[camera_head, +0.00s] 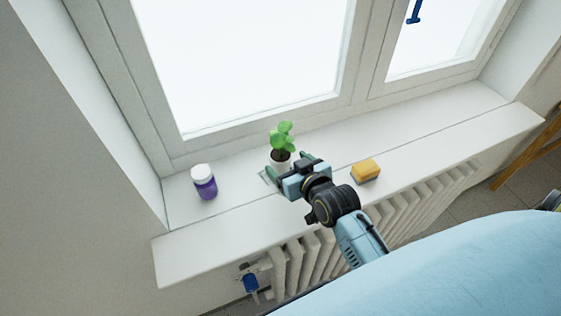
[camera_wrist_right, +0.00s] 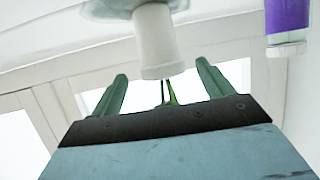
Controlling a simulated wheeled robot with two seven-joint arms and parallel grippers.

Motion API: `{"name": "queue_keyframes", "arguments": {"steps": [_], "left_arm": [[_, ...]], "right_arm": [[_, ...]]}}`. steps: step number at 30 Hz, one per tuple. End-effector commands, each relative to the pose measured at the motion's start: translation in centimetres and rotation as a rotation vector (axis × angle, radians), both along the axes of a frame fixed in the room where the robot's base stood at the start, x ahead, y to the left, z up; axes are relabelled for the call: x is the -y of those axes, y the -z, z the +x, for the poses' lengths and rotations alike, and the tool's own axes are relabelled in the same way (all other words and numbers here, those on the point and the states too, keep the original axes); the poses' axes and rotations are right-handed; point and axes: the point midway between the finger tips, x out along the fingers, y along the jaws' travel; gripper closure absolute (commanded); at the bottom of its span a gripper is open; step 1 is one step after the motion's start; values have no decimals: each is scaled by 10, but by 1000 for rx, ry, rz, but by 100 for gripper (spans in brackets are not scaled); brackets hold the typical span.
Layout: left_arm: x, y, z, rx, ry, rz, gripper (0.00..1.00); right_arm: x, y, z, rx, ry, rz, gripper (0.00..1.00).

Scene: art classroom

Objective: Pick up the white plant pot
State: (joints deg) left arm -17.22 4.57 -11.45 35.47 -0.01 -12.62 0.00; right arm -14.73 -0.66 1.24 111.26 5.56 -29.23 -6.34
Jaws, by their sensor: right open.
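The white plant pot (camera_head: 280,165) stands upright on the windowsill with a small green plant (camera_head: 283,138) in dark soil. My right gripper (camera_head: 287,165) is at the pot, its green fingers spread to either side of it. In the right wrist view the scene appears upside down. There the white pot (camera_wrist_right: 158,42) lies in line with the gap between the fingertips of the open gripper (camera_wrist_right: 162,72). Green stems show between the fingers, and I cannot tell whether either finger touches the pot. The gripper hides the pot's lower part in the head view. My left gripper is not in view.
A purple jar with a white lid (camera_head: 204,182) stands left of the pot and also shows in the right wrist view (camera_wrist_right: 287,18). A yellow sponge (camera_head: 366,170) lies right of the gripper. The window frame is behind; a radiator (camera_head: 310,258) is below the sill (camera_head: 440,152).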

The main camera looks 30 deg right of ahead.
Motion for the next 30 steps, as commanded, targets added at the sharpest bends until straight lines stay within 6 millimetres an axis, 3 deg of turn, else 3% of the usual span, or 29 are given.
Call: {"name": "queue_keyframes", "arguments": {"steps": [9, 20, 30], "left_arm": [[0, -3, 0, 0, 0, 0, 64], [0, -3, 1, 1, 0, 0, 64], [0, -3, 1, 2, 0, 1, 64]], "right_arm": [[-3, 17, 36, 2, 0, 0, 20], [-3, 20, 42, 1, 0, 0, 22], [-3, 20, 42, 1, 0, 0, 66]]}}
